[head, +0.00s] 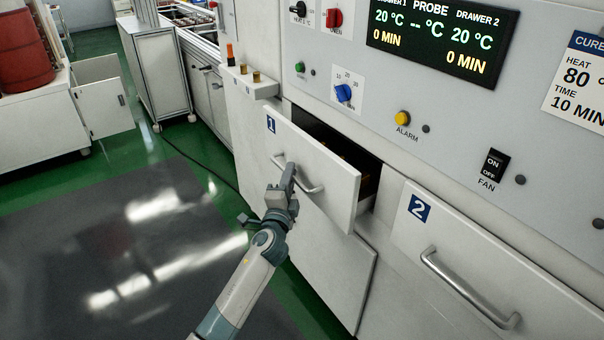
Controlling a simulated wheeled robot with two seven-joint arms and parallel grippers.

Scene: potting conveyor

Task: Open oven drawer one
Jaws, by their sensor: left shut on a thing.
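Oven drawer one (335,188), a white front with a blue "1" label (270,124), stands partly pulled out of the oven. A dark gap shows above and behind its front, with something brownish inside that I cannot make out. My left gripper (287,178) is at the left part of the drawer's metal bar handle (312,189) and is shut on it. My right gripper is not in view.
Drawer two (480,265) is shut at the right, with its own handle (470,290). The control panel (400,95) with knobs and a display is above. Dark mat and green floor lie clear at the left. A cable crosses the floor.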

